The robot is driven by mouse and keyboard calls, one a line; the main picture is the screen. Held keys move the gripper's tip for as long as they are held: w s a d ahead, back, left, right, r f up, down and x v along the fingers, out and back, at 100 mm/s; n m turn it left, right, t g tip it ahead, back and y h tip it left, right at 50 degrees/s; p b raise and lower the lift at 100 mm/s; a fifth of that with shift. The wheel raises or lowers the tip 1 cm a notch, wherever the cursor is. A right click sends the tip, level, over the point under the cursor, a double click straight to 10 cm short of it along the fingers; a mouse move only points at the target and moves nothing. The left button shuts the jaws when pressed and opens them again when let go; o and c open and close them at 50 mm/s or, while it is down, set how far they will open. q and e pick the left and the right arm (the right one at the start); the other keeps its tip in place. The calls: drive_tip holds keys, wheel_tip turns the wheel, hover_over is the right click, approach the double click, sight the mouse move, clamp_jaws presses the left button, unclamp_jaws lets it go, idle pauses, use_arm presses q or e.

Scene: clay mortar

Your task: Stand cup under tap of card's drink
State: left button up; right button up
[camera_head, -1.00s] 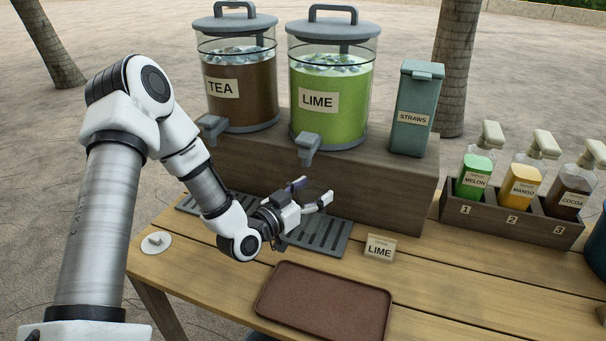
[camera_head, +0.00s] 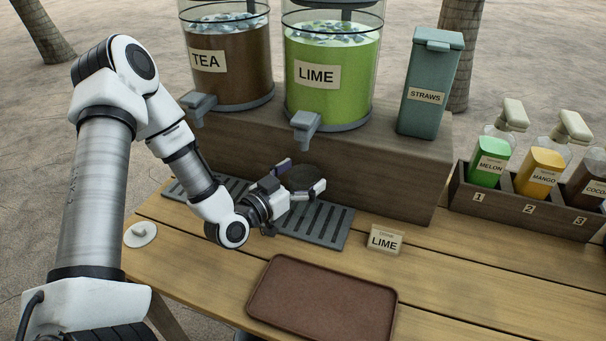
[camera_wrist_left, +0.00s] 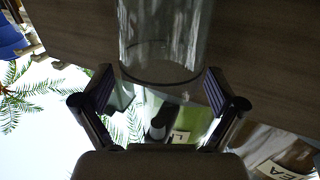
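A clear cup (camera_wrist_left: 165,40) is between the fingertips of my left gripper (camera_head: 304,175); in the left wrist view both pads meet its sides near the rim. The order card (camera_head: 384,240) reads LIME. The lime dispenser (camera_head: 328,85) holds green drink; the tea dispenser (camera_head: 228,65) is left of it. My right gripper is out of view.
A wooden riser (camera_head: 390,165) carries the dispensers and a straws box (camera_head: 430,85). An empty brown tray (camera_head: 325,300) lies at the front. A syrup rack (camera_head: 525,208) stands at right. A small white disc (camera_head: 140,234) lies at the table's left edge.

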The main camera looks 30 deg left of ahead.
use_arm(q)
drive_tip(key=shift+w, duration=0.15)
drive_tip(key=s+a+p, duration=0.2)
drive_tip(key=s+p, duration=0.3)
drive_tip(key=s, duration=0.7)
